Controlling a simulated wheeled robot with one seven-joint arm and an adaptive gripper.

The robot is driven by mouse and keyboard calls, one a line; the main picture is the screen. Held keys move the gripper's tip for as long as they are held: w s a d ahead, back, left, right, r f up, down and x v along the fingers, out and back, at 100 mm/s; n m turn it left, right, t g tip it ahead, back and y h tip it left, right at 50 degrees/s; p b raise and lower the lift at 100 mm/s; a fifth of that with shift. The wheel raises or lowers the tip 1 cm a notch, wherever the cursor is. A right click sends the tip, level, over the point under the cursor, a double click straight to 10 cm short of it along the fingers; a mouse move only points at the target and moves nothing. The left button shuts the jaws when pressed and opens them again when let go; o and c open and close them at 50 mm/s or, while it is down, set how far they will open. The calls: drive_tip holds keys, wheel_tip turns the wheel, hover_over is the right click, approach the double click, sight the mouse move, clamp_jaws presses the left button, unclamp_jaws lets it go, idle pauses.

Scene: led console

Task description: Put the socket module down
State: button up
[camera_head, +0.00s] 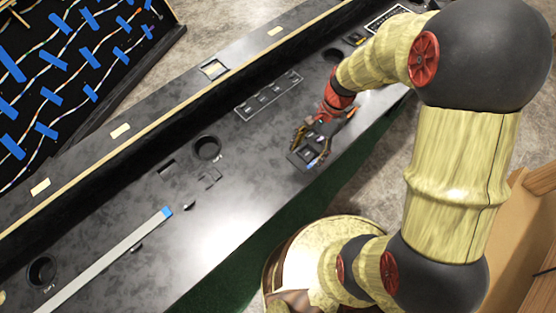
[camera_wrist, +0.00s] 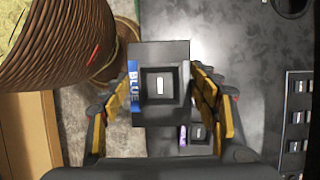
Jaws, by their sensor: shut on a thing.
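The socket module (camera_wrist: 160,105) is a dark square block with a raised square socket, a small white mark in its centre and a blue label reading BLUE along its left side. My gripper (camera_wrist: 164,84) is shut on it, with yellow-padded fingers on its left and right sides. In the head view my gripper (camera_head: 314,141) is low over the near side of the black console, close to its front edge. I cannot tell whether the held module touches the console.
The console top (camera_head: 245,150) carries a strip of several switches (camera_head: 268,95), a round hole (camera_head: 206,148) and a long grey bar (camera_head: 110,260). A second small module with a purple label (camera_wrist: 196,133) lies beside the held one. A wired board (camera_head: 70,60) stands at the upper left.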

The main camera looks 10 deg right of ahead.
sight(295, 150)
drive_tip(key=a, duration=0.1)
drive_tip(key=w+a+f, duration=0.1)
drive_tip(key=a+f+b, duration=0.1)
drive_tip(key=shift+w+a+f, duration=0.1)
drive_tip(key=shift+w+a, duration=0.2)
drive_tip(key=shift+a, duration=0.1)
drive_tip(key=a+f, duration=0.1)
drive_tip(key=w+a+f+b, duration=0.1)
drive_tip(key=f, duration=0.1)
drive_tip(key=a+f+b, duration=0.1)
drive_tip(key=a+f, duration=0.1)
drive_tip(key=shift+w, duration=0.4)
drive_tip(key=shift+w+a+f+b, duration=0.1)
drive_tip(key=shift+f+b, duration=0.15)
drive_tip(key=shift+f, duration=0.35)
drive_tip(key=shift+s+a+f+b, duration=0.15)
drive_tip(key=shift+f+b, duration=0.15)
drive_tip(key=shift+f, duration=0.35)
drive_tip(key=shift+w+a+f+b, duration=0.15)
drive_tip(key=shift+f+b, duration=0.1)
drive_tip(key=shift+f, duration=0.35)
drive_tip(key=shift+f, duration=0.15)
drive_tip(key=o, duration=1.4)
drive_tip(key=shift+c, duration=0.2)
